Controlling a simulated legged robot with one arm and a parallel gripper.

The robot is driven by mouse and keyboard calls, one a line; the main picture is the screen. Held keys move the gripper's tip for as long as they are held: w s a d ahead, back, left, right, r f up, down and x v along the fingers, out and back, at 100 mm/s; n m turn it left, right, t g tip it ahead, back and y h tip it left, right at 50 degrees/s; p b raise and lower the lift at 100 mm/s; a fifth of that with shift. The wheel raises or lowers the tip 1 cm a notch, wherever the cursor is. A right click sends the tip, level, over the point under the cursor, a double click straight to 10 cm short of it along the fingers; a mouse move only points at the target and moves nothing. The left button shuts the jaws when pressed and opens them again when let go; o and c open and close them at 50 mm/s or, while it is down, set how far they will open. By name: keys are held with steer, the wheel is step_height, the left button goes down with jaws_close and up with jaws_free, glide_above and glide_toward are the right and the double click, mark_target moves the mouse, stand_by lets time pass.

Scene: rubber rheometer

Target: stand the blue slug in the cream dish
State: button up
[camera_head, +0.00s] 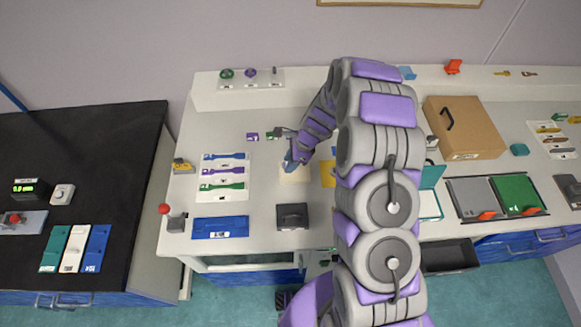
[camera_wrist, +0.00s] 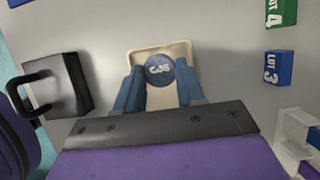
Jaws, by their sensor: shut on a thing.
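The blue slug (camera_wrist: 159,69) shows in the wrist view as a round, dark blue face with pale lettering. My gripper (camera_wrist: 159,86) has its two blue fingers on either side of the slug and is shut on it. The cream dish (camera_wrist: 160,46) lies behind the slug, beyond the fingertips. In the head view my gripper (camera_head: 290,162) is over the cream dish (camera_head: 296,175), with its fingers partly covering the dish. The slug cannot be made out there. I cannot tell whether the slug touches the dish floor or hangs above it.
A black box with a handle (camera_wrist: 57,83) stands left of the dish in the wrist view; in the head view it is the dark block (camera_head: 292,216) in front. Blue (camera_wrist: 277,70) and green (camera_wrist: 280,12) lot blocks stand to the right. Bare bench surrounds the dish.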

steer(key=x, duration=0.3)
steer(key=shift+d+f, duration=0.2)
steer(key=shift+f, duration=0.05)
steer(key=shift+c, duration=0.4)
steer(key=shift+s+d, duration=0.1)
jaws_close()
steer(key=shift+d, duration=0.15)
steer(key=o, duration=0.8)
jaws_free()
steer(key=shift+d+f, duration=0.1)
steer(key=shift+d, duration=0.15)
steer(key=shift+a, duration=0.1)
steer(key=shift+r, duration=0.55)
steer(key=shift+p+v, duration=0.5)
steer(key=shift+v, duration=5.1)
